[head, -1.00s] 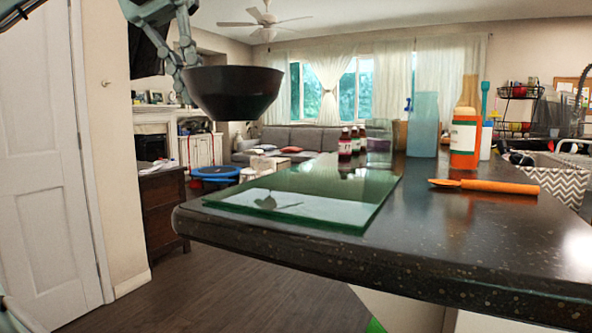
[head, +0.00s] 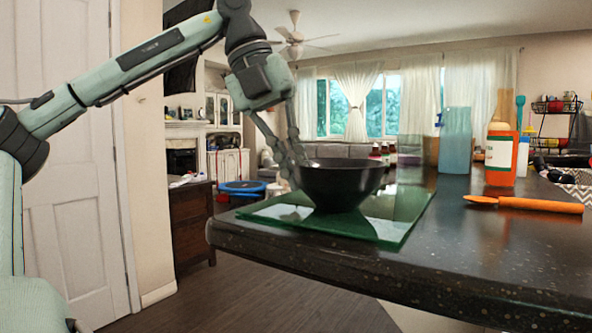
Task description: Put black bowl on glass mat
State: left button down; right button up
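The black bowl (head: 342,188) is upright, with its base down at the surface of the green glass mat (head: 392,236). The mat lies flat on the dark speckled counter near its left end. My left gripper (head: 290,178) points down at the bowl's left rim. Its fingers overlap the rim there, and I cannot tell whether they still pinch it. The bowl hides part of the mat behind it. My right gripper is not in view.
Small dark bottles stand behind the bowl. The counter's front right is clear.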

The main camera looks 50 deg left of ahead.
pick_arm(q)
jog(key=shift+f, duration=0.1)
jog(key=c, duration=1.7)
grip_release()
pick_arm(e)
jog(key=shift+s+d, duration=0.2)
pick_arm(q)
jog(key=shift+r, duration=0.25)
jog(key=shift+p+v, duration=0.85)
jog(key=shift+v, duration=5.05)
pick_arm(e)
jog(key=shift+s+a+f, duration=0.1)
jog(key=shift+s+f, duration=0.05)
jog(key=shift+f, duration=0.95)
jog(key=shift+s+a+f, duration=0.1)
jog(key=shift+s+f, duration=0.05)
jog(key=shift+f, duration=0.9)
